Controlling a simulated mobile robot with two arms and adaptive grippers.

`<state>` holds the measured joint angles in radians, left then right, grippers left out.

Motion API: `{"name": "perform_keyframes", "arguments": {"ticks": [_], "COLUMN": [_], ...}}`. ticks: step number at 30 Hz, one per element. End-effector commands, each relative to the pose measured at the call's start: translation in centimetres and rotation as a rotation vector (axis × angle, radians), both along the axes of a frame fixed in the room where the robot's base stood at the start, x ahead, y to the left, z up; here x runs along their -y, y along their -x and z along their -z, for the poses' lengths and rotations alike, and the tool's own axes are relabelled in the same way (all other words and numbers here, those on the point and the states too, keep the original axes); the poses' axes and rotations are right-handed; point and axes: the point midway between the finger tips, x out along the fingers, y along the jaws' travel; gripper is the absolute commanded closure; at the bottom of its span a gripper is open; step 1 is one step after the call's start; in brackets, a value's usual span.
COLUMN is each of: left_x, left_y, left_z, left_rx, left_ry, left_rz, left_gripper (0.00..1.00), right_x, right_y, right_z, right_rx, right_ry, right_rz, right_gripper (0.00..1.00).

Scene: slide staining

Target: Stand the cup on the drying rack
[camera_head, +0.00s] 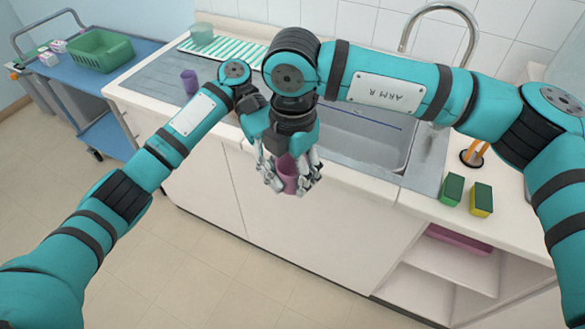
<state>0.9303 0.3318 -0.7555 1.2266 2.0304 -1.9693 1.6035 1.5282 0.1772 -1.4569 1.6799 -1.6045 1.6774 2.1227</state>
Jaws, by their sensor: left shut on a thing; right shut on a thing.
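A pink-purple cup (288,177) is held in the air in front of the counter, below the sink's front edge. My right gripper (296,180) comes down from above and is shut on it. My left gripper (276,176) is close against the right one and also appears shut on this cup. The fingers of both overlap and hide much of the cup. The green-and-white striped drying rack (240,50) lies at the back left of the counter. A translucent green cup (201,36) stands at its left end. A purple cup (190,82) stands on the grey drainboard.
The sink (365,148) with its curved faucet (440,12) is behind my grippers. Two green-and-yellow sponges (453,190) and an orange-handled item (474,152) are at right. A blue cart (75,75) with a green basket (100,50) stands at far left.

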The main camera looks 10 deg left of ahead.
Motion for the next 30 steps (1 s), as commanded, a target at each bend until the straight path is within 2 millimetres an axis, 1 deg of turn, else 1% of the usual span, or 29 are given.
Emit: {"name": "perform_keyframes", "arguments": {"ticks": [2, 3, 8, 9, 16, 19, 23, 28, 30], "left_x": [0.0, 0.0, 0.0, 0.0, 0.0, -0.3, -1.4, -3.3, -3.5], "left_y": [0.0, 0.0, 0.0, 0.0, 0.0, -0.4, -1.8, -3.9, -4.3], "left_z": [0.0, 0.0, 0.0, 0.0, 0.0, -0.2, -1.0, -2.1, -2.2], "left_rx": [0.000, 0.000, 0.000, 0.000, 0.000, 0.001, 0.002, 0.003, -0.001], "left_ry": [0.000, 0.000, 0.000, 0.000, 0.000, -0.002, -0.003, -0.007, -0.006], "left_rz": [0.000, 0.000, 0.000, 0.000, 0.000, -0.001, -0.003, -0.006, 0.001], "left_gripper": [0.82, 0.47, 0.26, 0.23, 0.23, 0.23, 0.23, 0.23, 0.23], "right_x": [0.0, 0.0, 0.0, 0.0, 0.0, 0.0, 0.0, 0.0, 0.0], "right_y": [0.0, 0.0, 0.0, 0.0, 0.0, 0.0, 0.0, 0.0, 0.0], "right_z": [0.0, 0.0, 0.0, 0.0, 0.0, 0.0, 0.0, 0.0, 0.0], "right_rx": [0.000, 0.000, 0.000, 0.000, 0.000, 0.000, 0.000, 0.000, 0.000], "right_ry": [0.000, 0.000, 0.000, 0.000, 0.000, 0.000, 0.000, 0.000, 0.000], "right_rz": [0.000, 0.000, 0.000, 0.000, 0.000, 0.000, 0.000, 0.000, 0.000], "right_gripper": [0.78, 0.78, 0.78, 0.78, 0.78, 0.78, 0.78, 0.78, 0.78]}}
